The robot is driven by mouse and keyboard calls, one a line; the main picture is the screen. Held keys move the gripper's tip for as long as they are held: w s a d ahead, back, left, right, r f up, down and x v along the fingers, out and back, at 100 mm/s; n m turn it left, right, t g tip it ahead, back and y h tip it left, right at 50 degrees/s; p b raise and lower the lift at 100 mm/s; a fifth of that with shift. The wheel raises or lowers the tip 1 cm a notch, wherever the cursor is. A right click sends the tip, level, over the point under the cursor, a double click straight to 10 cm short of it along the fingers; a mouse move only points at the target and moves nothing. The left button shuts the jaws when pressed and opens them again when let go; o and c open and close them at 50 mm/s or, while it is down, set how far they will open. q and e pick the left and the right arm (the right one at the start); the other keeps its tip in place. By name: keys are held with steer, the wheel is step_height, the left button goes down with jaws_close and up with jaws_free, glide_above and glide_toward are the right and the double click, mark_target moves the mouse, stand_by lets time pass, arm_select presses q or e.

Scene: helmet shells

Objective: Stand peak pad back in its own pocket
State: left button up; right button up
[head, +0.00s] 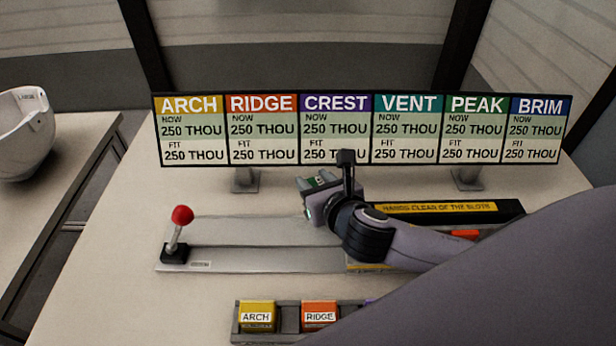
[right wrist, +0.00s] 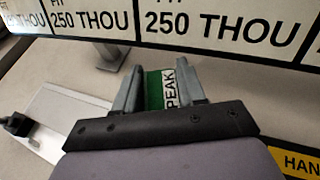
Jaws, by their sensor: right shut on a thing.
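My right gripper (head: 318,190) is shut on the peak pad (right wrist: 154,90), a green block with a white PEAK label. In the right wrist view the pad sits between the two grey fingers (right wrist: 160,82). The gripper is held above the bench, in front of the sign board. A grey pad rack (head: 288,317) stands at the front edge of the bench. It holds a yellow ARCH pad (head: 257,316) and an orange RIDGE pad (head: 319,315). My right arm hides the rest of the rack, so the peak pocket cannot be seen. My left gripper is out of view.
A sign board (head: 362,130) spans the back, reading 250 THOU in every column. A red-knobbed lever (head: 181,217) stands on a grey plate (head: 250,258). A yellow-labelled dark bar (head: 440,209) lies right. A white helmet shell (head: 25,135) sits on the left bench.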

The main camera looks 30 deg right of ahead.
steer(key=shift+x, duration=1.05)
steer(key=shift+w+d+f+b, duration=0.1)
steer(key=shift+w+f+b, duration=0.25)
steer(key=shift+w+f, duration=0.95)
steer(key=shift+w, duration=0.1)
steer(key=o, duration=0.6)
steer(key=shift+f, duration=0.1)
steer(key=o, duration=0.4)
steer(key=shift+o, duration=0.2)
